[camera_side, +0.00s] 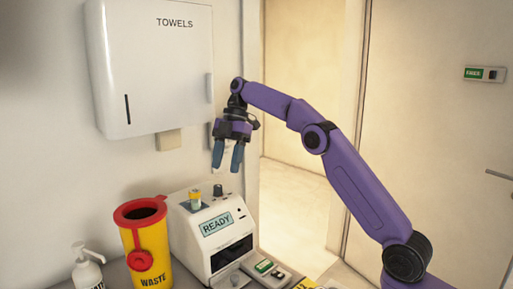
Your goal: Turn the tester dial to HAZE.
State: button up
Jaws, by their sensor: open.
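The tester (196,250) is a white box-shaped machine on the counter, with a display (216,224) reading READY. A small dark knob (217,190) stands on its top, probably the dial; its markings, including HAZE, are too small to read. My gripper (227,158) points down above the top of the tester, a little above and right of the knob. Its blue fingers are apart, with nothing between them, and it looks clear of the tester.
A yellow waste bin (155,262) with a red rim stands left of the tester, and a pump bottle (88,272) is farther left. A small device with a green screen (264,266) lies at the right. A towel dispenser (150,65) hangs on the wall behind.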

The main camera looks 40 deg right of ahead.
jog(key=s+r, duration=0.5)
jog(key=s, duration=0.5)
jog(key=shift+s+d+r, duration=0.2)
jog(key=shift+d+r, duration=0.15)
jog(key=shift+d, duration=0.1)
jog(key=s+a+f+m+h, duration=0.1)
jog(key=s+a+f+m, duration=0.2)
jog(key=s+f, duration=0.3)
jog(key=s+a+f+m+h, duration=0.2)
jog(key=s+a+f, duration=0.15)
jog(key=s, duration=0.45)
jog(key=s+d+f+m, duration=0.1)
jog(key=s+d+f, duration=0.1)
jog(key=s+f, duration=0.3)
jog(key=s+d+f+m+t+h, duration=0.1)
jog(key=s+f, duration=0.5)
jog(key=s, duration=0.7)
jog(key=shift+d+m, duration=0.7)
jog(key=shift+d, duration=0.45)
